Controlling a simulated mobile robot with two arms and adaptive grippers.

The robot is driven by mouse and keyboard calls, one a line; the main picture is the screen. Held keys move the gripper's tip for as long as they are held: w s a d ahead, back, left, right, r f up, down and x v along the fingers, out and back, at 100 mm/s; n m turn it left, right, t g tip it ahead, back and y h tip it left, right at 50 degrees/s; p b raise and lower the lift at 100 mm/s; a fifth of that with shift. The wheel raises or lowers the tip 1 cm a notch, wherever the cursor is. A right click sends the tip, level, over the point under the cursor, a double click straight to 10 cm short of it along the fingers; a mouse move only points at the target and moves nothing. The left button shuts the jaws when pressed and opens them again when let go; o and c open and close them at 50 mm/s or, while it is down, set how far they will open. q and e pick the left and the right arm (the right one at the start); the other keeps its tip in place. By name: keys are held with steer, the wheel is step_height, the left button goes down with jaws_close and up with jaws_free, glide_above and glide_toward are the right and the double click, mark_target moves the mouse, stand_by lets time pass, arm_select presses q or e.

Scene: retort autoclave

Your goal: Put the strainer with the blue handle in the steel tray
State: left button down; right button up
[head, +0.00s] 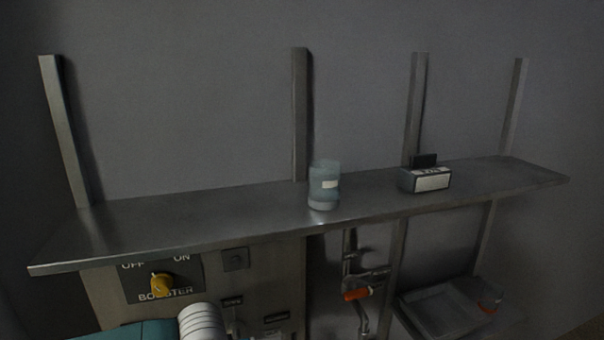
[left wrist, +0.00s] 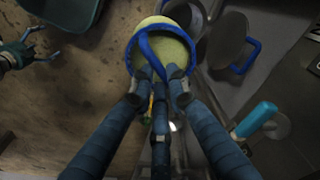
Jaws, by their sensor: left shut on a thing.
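In the left wrist view my left gripper (left wrist: 166,77) is shut on a thick blue loop handle (left wrist: 140,45). The handle curves around a round, pale yellow-green body (left wrist: 172,52), which looks like the strainer; mesh is too blurred to make out. My right gripper (left wrist: 30,45) shows at the left edge of that view, fingers spread and empty. Neither gripper shows in the head view. A shallow grey steel tray (head: 437,312) is at the lower right of the head view, partly cut off by the lower edge.
A steel shelf (head: 250,204) holds a glass jar (head: 324,184) and a small labelled box (head: 427,180). Below are a yellow booster knob (head: 161,284) and an orange-handled tap (head: 357,294). Grey round ware with a blue handle (left wrist: 251,60) lies right of the held thing.

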arm_select(q)
steer(key=s+a+r+n+b, duration=0.1)
steer(key=s+a+r+n, duration=0.1)
steer(key=r, duration=0.5)
steer(key=s+a+r+n+b, duration=0.2)
steer(key=s+a+r+n, duration=0.1)
steer(key=r, duration=0.4)
steer(key=shift+s+a+y, duration=0.3)
steer(key=shift+s+a, duration=0.1)
steer(key=shift+a, duration=0.05)
arm_select(e)
steer(key=f, duration=0.2)
steer(key=d+f, duration=0.1)
steer(key=f, duration=0.1)
steer(key=shift+f, duration=0.1)
arm_select(q)
steer(key=shift+r, duration=0.1)
arm_select(e)
steer(key=shift+w, duration=0.1)
